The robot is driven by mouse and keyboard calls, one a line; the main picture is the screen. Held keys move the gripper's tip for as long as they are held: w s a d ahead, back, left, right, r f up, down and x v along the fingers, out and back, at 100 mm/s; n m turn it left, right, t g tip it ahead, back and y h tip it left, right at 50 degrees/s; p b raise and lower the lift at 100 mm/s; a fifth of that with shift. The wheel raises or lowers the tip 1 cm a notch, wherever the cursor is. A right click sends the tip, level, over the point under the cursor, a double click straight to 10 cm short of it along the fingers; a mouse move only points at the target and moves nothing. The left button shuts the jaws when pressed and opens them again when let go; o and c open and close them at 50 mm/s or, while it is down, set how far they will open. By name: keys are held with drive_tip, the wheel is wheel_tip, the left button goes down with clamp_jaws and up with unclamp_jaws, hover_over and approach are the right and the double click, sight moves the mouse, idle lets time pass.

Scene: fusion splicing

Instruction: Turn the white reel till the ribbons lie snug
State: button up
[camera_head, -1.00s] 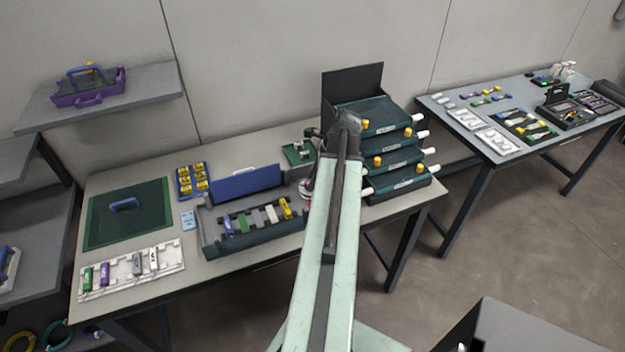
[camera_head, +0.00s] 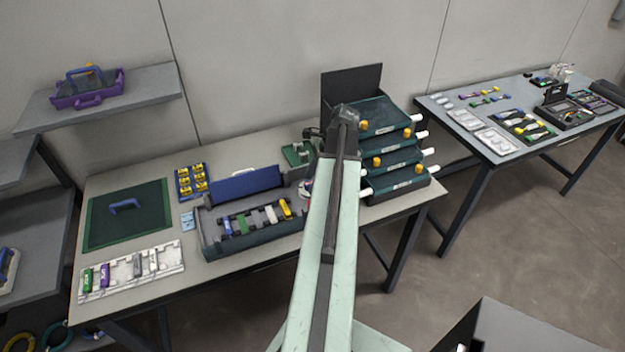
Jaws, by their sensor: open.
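An open dark case (camera_head: 268,236) with a raised blue lid (camera_head: 243,183) stands on the near table. Several coloured pieces lie in it: blue, green, white and yellow. At its right end a small pale round part with a reddish edge (camera_head: 306,187) shows beside my arm; it may be the white reel, but my arm covers most of it. I cannot make out ribbons there. My gripper (camera_head: 312,134) shows only as a small dark part left of the arm's tip, above the case's right end. It is open; its fingertips are mostly hidden and I see nothing held.
A stack of dark green trays (camera_head: 392,150) with white and yellow knobs stands right of my arm. A green mat (camera_head: 128,232) and a white rack (camera_head: 130,268) lie at left. A second table (camera_head: 505,150) with small parts stands at right.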

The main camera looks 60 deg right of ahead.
drive_tip(key=p+v, duration=0.6)
drive_tip(key=v, duration=0.1)
drive_tip(key=shift+r, duration=0.2)
drive_tip(key=shift+s, duration=0.1)
